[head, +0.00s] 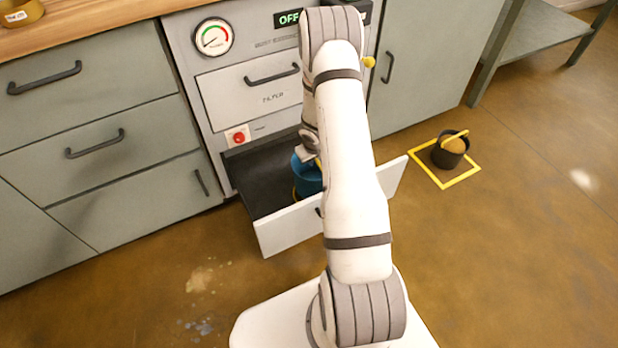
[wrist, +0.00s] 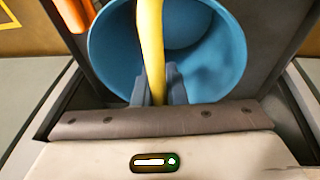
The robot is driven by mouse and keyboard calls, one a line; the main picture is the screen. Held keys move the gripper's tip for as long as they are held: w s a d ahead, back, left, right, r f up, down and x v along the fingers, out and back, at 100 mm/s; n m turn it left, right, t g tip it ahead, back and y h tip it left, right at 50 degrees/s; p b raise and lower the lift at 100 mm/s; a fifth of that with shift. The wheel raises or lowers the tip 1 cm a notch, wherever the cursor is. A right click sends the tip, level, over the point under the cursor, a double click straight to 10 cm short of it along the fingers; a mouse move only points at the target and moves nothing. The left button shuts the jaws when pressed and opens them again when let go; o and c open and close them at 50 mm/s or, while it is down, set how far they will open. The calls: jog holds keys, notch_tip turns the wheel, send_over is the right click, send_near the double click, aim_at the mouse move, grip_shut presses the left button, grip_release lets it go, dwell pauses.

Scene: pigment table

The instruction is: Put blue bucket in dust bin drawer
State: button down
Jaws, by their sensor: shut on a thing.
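The blue bucket (head: 306,176) is inside the open bottom drawer (head: 284,229) in the head view, partly hidden by my arm. Whether it touches the drawer floor I cannot tell. In the wrist view the blue bucket (wrist: 211,55) shows its open mouth, with a yellow handle (wrist: 150,45) across it. My gripper (wrist: 157,88) is shut on the yellow handle, with a finger on each side. In the head view my gripper is mostly hidden behind my arm.
The filter drawer (head: 250,92) above is shut, with a red button (head: 238,137) below it. A black bucket (head: 450,149) with brown contents stands in a yellow floor square (head: 427,172) at the right. Grey cabinets (head: 95,125) flank the unit. The floor in front is clear.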

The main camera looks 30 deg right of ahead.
jog(key=shift+f+b, duration=1.75)
jog(key=shift+f, duration=0.45)
jog(key=shift+f, duration=0.2)
jog(key=c, duration=1.5)
grip_release()
